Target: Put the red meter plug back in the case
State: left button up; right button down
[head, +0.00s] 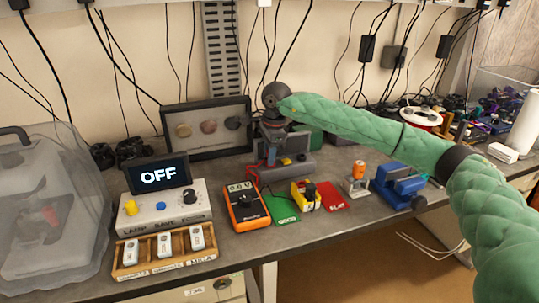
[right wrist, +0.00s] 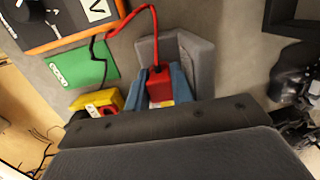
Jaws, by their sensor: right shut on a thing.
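The red meter plug (right wrist: 158,82) shows in the right wrist view, with a red lead running from it toward the orange meter (right wrist: 72,18). My right gripper (right wrist: 162,92) is shut on the plug, its blue-grey fingers on either side. The grey case (right wrist: 203,62) lies just beyond and around the plug in that view; I cannot tell whether the plug touches it. In the head view my right gripper (head: 271,157) points down at the left part of the grey case (head: 295,168), and hides the plug. The orange meter (head: 248,208) reads about 0.0 V. My left gripper is not in view.
A green card (head: 284,214), a yellow holder (head: 305,197) and a red card (head: 331,196) lie in front of the case. A blue vise (head: 398,185) is to the right, the OFF display unit (head: 162,210) to the left. A framed display (head: 208,128) stands behind.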

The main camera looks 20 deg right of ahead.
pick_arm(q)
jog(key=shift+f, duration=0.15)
pick_arm(e)
jog(key=shift+s+a+f, duration=0.1)
jog(key=shift+s+f, duration=0.05)
jog(key=shift+f, duration=0.4)
jog(key=shift+s+f, duration=0.15)
jog(key=shift+f, duration=0.35)
jog(key=c, duration=1.2)
grip_release()
jog(key=shift+c, duration=0.2)
jog(key=shift+o, duration=0.3)
jog(key=shift+w+r, duration=0.15)
jog(key=shift+r, duration=0.65)
jog(key=shift+o, duration=0.2)
jog(key=r, duration=0.2)
jog(key=r+p, duration=0.1)
jog(key=r, duration=0.2)
jog(key=d+r, duration=0.1)
jog(key=r, duration=0.2)
jog(key=shift+w+r+p, duration=0.15)
jog(key=shift+r+p, duration=0.1)
jog(key=shift+p, duration=0.1)
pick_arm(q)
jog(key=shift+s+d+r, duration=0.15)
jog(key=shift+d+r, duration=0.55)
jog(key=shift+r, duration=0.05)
pick_arm(e)
jog(key=shift+f, duration=0.1)
